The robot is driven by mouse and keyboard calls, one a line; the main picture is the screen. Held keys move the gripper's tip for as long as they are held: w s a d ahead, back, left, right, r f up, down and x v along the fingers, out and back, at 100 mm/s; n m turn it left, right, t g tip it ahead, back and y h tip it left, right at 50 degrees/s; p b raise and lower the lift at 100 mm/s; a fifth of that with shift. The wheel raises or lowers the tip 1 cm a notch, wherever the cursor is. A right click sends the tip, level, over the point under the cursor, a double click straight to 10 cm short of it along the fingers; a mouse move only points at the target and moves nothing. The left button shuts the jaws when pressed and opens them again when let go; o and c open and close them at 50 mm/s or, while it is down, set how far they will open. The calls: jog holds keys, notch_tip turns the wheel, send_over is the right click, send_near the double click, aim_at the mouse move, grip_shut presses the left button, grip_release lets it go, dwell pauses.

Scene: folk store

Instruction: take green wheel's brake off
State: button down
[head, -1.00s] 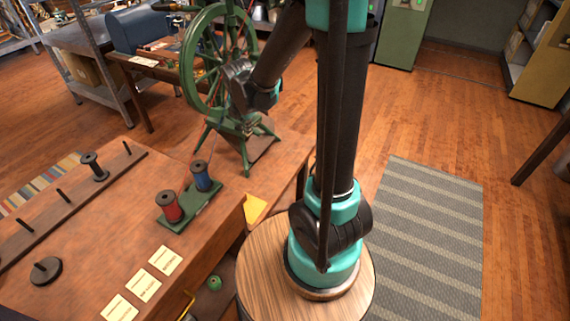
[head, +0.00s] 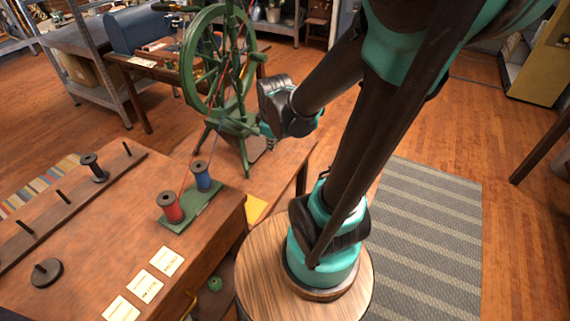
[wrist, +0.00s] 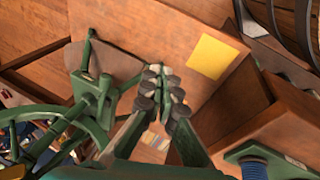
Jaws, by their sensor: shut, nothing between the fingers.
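The green spinning wheel (head: 216,62) stands on the low wooden bench in the head view, left of my arm. Its green frame also fills the left of the wrist view (wrist: 95,100). My gripper (wrist: 161,82) is shut and empty, with its dark and pale finger pads together. In the head view my wrist is just right of the wheel's lower frame, and my fingertips are mostly hidden. I cannot make out the brake clearly in either view. A dark treadle board (wrist: 108,62) lies under the wheel's frame.
A red spool (head: 171,208) and a blue spool (head: 201,177) stand on a green holder, threads rising toward the wheel. A yellow note (wrist: 212,56) lies on the bench. A workbench (head: 110,210) with cards is at the left. The striped rug (head: 425,240) is clear.

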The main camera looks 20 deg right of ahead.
jog(key=s+d+f+m, duration=0.2)
jog(key=s+m, duration=0.5)
jog(key=m, duration=0.3)
jog(key=shift+s+d, duration=0.15)
jog(key=shift+s, duration=0.1)
jog(key=c, duration=2.1)
grip_release()
jog(key=shift+m, duration=0.4)
jog(key=o, duration=1.2)
jog(key=w+r+m, duration=0.2)
jog(key=w+r, duration=0.1)
jog(key=w, duration=0.3)
jog(key=w+a+r+m, duration=0.1)
jog(key=w+r+m, duration=0.1)
jog(key=w, duration=0.3)
jog(key=shift+w+r+g+y, duration=0.35)
jog(key=shift+r+g+y, duration=0.05)
jog(key=shift+r, duration=0.5)
notch_tip(320, 180, up, 6)
jog(key=m+g, duration=0.2)
jog(key=m, duration=0.3)
send_over(255, 129)
jog(key=s+d, duration=0.2)
jog(key=shift+y, duration=0.4)
jog(key=f, duration=0.5)
jog(key=w+a+f, duration=0.1)
jog(key=f, duration=0.5)
jog(key=w+f, duration=0.1)
jog(key=f, duration=0.5)
jog(key=shift+a, duration=0.35)
